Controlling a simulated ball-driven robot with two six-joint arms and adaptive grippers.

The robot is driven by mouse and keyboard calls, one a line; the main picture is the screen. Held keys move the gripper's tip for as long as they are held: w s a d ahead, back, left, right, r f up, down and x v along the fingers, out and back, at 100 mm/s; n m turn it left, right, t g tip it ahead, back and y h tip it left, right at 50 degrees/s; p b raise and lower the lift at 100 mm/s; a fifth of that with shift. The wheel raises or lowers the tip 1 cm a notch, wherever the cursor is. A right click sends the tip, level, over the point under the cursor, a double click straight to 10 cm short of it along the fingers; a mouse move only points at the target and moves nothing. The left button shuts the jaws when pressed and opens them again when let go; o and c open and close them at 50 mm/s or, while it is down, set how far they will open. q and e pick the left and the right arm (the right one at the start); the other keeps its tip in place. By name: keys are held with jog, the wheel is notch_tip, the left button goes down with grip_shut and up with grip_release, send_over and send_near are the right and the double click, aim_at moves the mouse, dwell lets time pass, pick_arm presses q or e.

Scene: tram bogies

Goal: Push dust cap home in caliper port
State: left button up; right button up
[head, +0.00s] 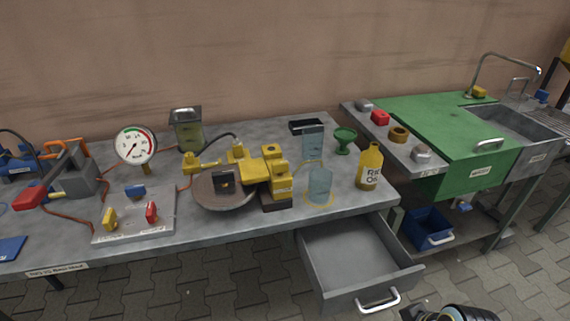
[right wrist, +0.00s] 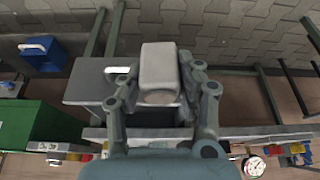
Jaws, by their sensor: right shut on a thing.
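The yellow caliper (head: 268,170) sits over a brake disc (head: 222,196) on the grey bench; its port cannot be made out. Several small capped-looking pieces stand on the ledge at the right: a grey one (head: 364,105), a red one (head: 380,117), a brass ring-like one (head: 398,134) and another grey one (head: 421,153). Which is the dust cap is unclear. My right gripper (right wrist: 162,84) is shut on a pale grey block (right wrist: 160,66), held away from the bench. My left gripper is not in view.
An open drawer (head: 357,260) juts out below the bench front. An oil bottle (head: 370,167), clear beakers (head: 320,184) and a green funnel (head: 345,139) stand right of the caliper. A gauge (head: 136,145) and a plate with coloured pieces (head: 130,222) are at the left.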

pick_arm(q)
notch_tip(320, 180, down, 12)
jog(key=b, duration=1)
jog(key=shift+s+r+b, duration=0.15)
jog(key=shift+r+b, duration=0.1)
jog(key=shift+b, duration=0.05)
